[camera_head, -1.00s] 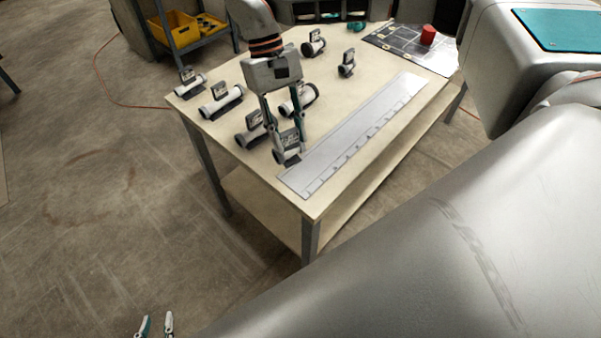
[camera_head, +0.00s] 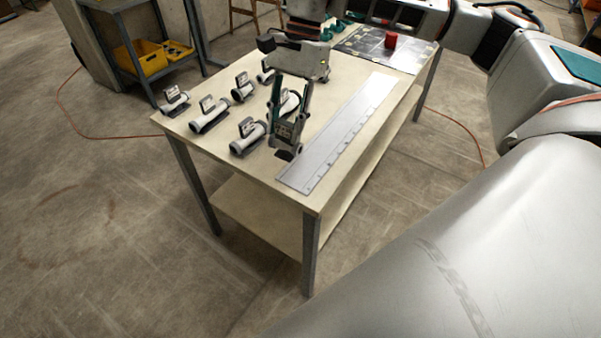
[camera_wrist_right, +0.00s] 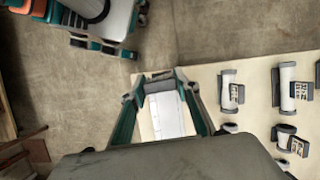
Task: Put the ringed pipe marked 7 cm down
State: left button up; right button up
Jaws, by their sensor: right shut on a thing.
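My right gripper (camera_head: 286,142) points down over the near part of the table, shut on a short pipe with an upright dark tag (camera_head: 284,131). The fingers hide most of this pipe, and its mark is too small to read. Its dark lower end is close to the tabletop, beside the left edge of the pale ruled strip (camera_head: 338,137); I cannot tell if it touches. In the right wrist view the fingers (camera_wrist_right: 163,90) show with the ruled strip (camera_wrist_right: 167,118) behind them. My left gripper is not in the head view.
A dark printed sheet with a red cylinder (camera_head: 390,40) is at the far end. Yellow bins (camera_head: 142,62) sit on a shelf back left.

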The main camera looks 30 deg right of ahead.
jog(key=w+d+r+m+t+h+b, duration=0.1)
jog(key=d+r+m+t, duration=0.2)
jog(key=m, duration=0.6)
jog(key=w+d+r+m+t+h, duration=0.1)
jog(key=d+r+m+t, duration=0.15)
jog(key=r+m, duration=0.55)
jog(key=shift+m+t, duration=0.25)
jog(key=shift+m, duration=0.65)
jog(key=f, duration=0.7)
jog(key=f+b, duration=0.1)
jog(key=f, duration=0.6)
jog(key=f+b, duration=0.1)
jog(key=f, duration=0.6)
jog(key=shift+s+a+f, duration=0.2)
jog(key=shift+a, duration=0.1)
jog(key=shift+f, duration=0.25)
jog(key=shift+f+b, duration=0.15)
jog(key=shift+b, duration=0.2)
jog(key=o, duration=1.1)
